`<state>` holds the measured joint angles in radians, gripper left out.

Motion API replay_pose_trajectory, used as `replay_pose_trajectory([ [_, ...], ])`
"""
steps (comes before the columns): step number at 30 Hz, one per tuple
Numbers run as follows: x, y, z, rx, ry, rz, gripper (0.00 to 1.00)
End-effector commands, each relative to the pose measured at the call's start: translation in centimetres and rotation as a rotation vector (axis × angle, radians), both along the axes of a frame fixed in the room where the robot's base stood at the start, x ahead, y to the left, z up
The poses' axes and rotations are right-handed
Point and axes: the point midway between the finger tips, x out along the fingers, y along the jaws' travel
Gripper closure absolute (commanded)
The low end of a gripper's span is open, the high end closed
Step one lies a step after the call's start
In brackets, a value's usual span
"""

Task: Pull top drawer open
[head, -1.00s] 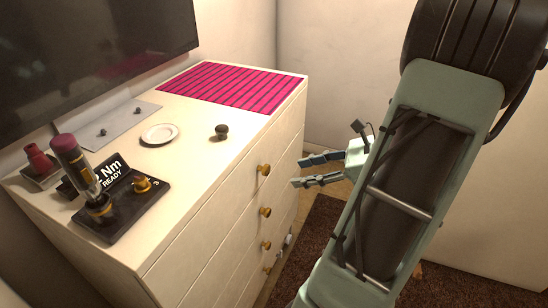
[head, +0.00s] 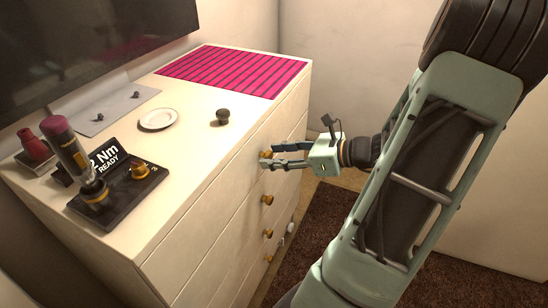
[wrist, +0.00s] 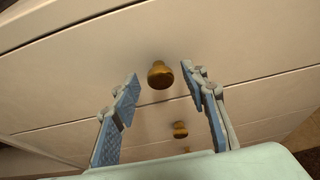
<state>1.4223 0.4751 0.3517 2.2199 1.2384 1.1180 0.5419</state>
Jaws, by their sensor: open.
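The white dresser (head: 212,225) has a column of brass knobs on its drawer fronts. The top drawer's knob (head: 266,154) is partly hidden by my gripper (head: 268,157) in the head view. In the wrist view the knob (wrist: 160,75) shows between and just beyond the fingertips of my gripper (wrist: 160,77). The fingers are open, one on each side of the knob, with gaps on both sides. The top drawer front (wrist: 90,60) appears closed, flush with the dresser.
Lower knobs (head: 267,199) line up below. On the dresser top are a black tool stand (head: 118,205), a white plate (head: 158,119), a dark knob (head: 222,116) and a striped pink mat (head: 235,70). A dark rug (head: 330,225) lies on the floor to the right.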

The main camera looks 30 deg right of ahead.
Motion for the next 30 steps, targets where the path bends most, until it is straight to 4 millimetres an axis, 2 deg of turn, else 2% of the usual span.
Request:
replay_pose_trajectory([
  [11,0.57,0.35,-0.24,-0.001,0.000,0.000,0.59],
  [22,0.55,0.33,-0.23,-0.001,0.000,0.000,0.99],
  [30,0.52,0.32,-0.23,-0.001,0.000,0.000,1.00],
])
